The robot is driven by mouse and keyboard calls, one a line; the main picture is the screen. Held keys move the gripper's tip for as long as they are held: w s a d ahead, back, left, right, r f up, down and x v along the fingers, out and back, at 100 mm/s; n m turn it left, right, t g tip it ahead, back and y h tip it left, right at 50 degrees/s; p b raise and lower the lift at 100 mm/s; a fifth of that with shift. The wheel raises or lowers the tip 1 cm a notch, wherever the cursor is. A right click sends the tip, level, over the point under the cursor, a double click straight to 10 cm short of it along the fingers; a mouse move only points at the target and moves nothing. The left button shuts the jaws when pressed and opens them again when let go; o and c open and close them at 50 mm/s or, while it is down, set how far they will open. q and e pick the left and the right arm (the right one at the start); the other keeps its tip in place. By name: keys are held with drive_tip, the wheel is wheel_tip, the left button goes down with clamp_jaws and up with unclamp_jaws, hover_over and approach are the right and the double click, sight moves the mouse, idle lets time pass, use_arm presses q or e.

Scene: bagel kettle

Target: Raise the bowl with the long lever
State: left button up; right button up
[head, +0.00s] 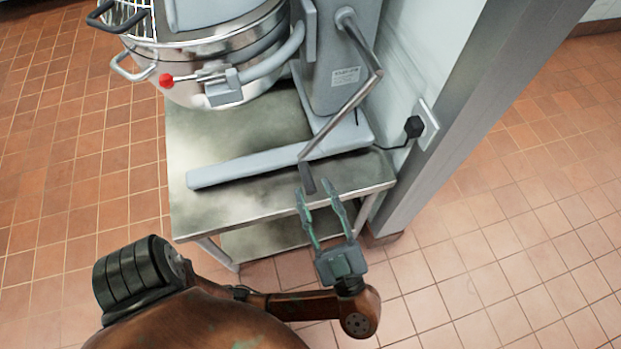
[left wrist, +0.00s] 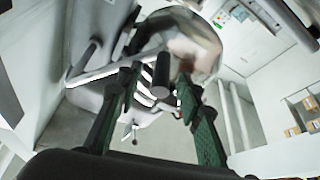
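The mixer's steel bowl (head: 205,50) sits at the upper left of the head view, in a grey yoke with a red-knobbed clamp. The long lever (head: 345,112) is a bent metal crank on the mixer's side. It hangs down to a dark grip (head: 307,179). My left gripper (head: 314,187) is open, its two green-lined fingers pointing at the grip's end. In the left wrist view, the grip (left wrist: 160,84) shows end-on between the open fingers (left wrist: 158,82), with gaps on both sides. I cannot tell whether its end lies between the fingertips or just beyond. My right gripper is out of view.
The mixer's grey foot (head: 245,167) rests on a steel table (head: 190,213). A wall post (head: 455,105) with a black plug (head: 413,126) and its cord stands close on the right. The tiled floor (head: 490,265) at the lower right is clear.

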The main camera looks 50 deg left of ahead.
use_arm(q)
drive_tip(key=v, duration=0.8)
drive_tip(key=shift+d, duration=0.15)
